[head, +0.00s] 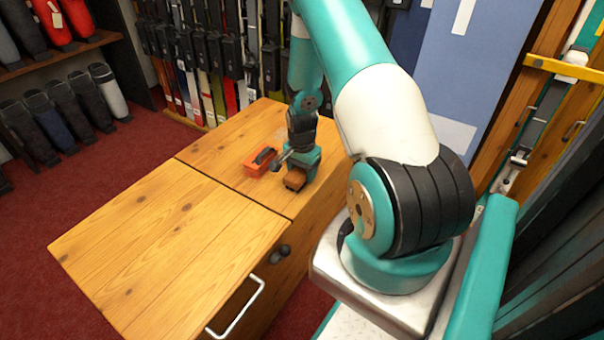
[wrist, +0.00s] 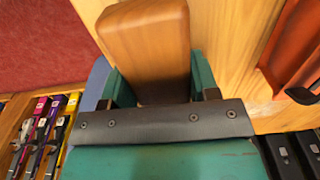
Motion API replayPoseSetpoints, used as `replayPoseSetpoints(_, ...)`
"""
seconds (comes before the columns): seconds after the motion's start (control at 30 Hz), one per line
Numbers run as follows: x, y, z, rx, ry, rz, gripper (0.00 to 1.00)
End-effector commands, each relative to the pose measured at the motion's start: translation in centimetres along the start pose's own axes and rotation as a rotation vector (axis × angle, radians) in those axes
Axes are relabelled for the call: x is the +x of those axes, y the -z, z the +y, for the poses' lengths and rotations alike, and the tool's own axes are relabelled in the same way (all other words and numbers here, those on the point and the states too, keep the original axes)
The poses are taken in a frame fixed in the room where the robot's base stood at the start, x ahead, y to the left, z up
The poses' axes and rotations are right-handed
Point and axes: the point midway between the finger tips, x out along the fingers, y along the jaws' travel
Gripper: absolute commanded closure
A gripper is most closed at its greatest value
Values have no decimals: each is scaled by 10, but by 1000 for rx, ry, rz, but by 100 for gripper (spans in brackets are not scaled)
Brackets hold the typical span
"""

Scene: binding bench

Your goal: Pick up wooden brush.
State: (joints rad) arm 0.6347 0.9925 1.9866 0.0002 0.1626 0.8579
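The wooden brush (head: 295,180) is a brown wooden block at the near side of my gripper, low over the far section of the bench. In the wrist view the brush (wrist: 148,40) extends up from between the teal fingers of my gripper (wrist: 163,88). One finger is on each side of it, with no clear gap, and my gripper looks shut on it. A dark part shows under its wood near the fingers. In the head view my gripper (head: 303,165) points down at the bench, and its fingertips are partly hidden. I cannot tell whether the brush touches the bench.
An orange tool (head: 260,162) with a dark top lies just left of my gripper; part of it shows at the right of the wrist view (wrist: 292,45). The wooden bench (head: 170,245) is clear at the near left. Shelves and hanging gear stand behind.

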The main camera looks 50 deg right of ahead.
Motion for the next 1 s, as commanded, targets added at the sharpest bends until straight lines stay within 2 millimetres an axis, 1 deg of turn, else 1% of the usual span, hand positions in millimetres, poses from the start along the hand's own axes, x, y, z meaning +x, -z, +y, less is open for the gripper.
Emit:
replayPoseSetpoints(0.03,0,0,0,0,0,0,65)
replayPoseSetpoints(0.07,0,0,0,0,0,0,71)
replayPoseSetpoints(0.37,-2,0,0,0,1,0,71)
replayPoseSetpoints(0.47,-8,0,0,0,1,1,71)
replayPoseSetpoints(0.57,-20,0,-1,0,2,2,71)
replayPoseSetpoints(0.67,-39,1,-1,0,4,3,71)
replayPoseSetpoints(0.77,-66,0,-1,0,4,3,71)
replayPoseSetpoints(0.9,-110,1,-1,0,5,4,71)
replayPoseSetpoints(1.0,-138,1,-1,0,5,4,71)
